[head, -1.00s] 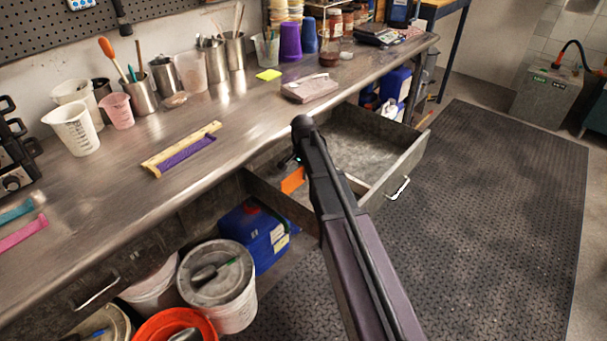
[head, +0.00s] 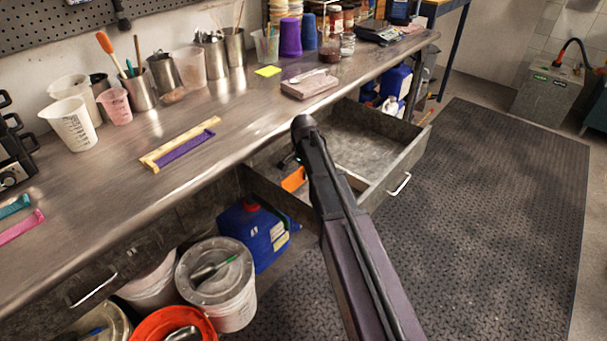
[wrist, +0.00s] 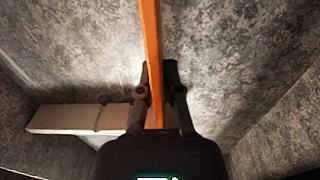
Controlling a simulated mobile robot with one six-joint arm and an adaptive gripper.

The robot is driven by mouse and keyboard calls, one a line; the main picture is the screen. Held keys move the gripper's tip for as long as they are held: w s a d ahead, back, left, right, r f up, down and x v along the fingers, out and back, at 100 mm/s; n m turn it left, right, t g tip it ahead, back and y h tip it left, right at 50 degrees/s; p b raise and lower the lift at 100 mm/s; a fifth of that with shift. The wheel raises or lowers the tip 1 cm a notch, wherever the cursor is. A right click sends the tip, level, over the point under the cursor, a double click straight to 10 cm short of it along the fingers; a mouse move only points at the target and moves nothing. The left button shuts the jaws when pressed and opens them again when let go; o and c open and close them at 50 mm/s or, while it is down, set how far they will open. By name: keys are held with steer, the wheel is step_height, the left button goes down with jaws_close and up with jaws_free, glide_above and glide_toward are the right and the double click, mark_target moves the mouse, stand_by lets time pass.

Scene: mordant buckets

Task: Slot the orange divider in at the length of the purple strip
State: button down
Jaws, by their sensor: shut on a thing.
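The orange divider (head: 293,179) shows in part inside the open drawer (head: 408,160), beside my arm. In the wrist view the divider (wrist: 151,45) is a thin upright strip running up between the fingers. My gripper (wrist: 158,75) is shut on it, over the grey drawer floor. In the head view my arm hides most of the gripper and part of the divider. The purple strip (head: 186,146) lies on the counter, along a pale wooden stick (head: 205,131). Whether the divider sits in a slot cannot be told.
A pale notched wooden piece (wrist: 75,118) lies in the drawer, left of the gripper in the wrist view. A teal strip (head: 14,206) and a pink strip (head: 22,228) lie at the counter's left. The floor mat at right is clear.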

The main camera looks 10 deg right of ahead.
steer(key=shift+f+b, duration=0.7)
steer(key=shift+f, duration=0.1)
steer(key=c, duration=0.7)
jaws_free()
steer(key=shift+r, duration=0.2)
step_height(320, 180, up, 12)
steer(key=p, duration=1.2)
steer(key=shift+r+p, duration=0.1)
steer(key=shift+p, duration=0.2)
steer(key=shift+s+d+r+p, duration=0.8)
steer(key=shift+s+r+p, duration=0.2)
steer(key=shift+r+p, duration=0.15)
steer(key=shift+s+d+r+p, duration=0.75)
steer(key=shift+s+r+p, duration=0.25)
steer(key=shift+r+p, duration=0.1)
steer(key=s+n, duration=0.3)
steer(key=s, duration=0.3)
steer(key=s+a+r+n+p, duration=0.1)
steer(key=s+n, duration=0.3)
steer(key=s, duration=0.2)
steer(key=s+a+r+n+p, duration=0.1)
steer(key=s+n, duration=0.2)
steer(key=s, duration=0.3)
steer(key=shift+s+r, duration=0.1)
steer(key=shift+r, duration=0.15)
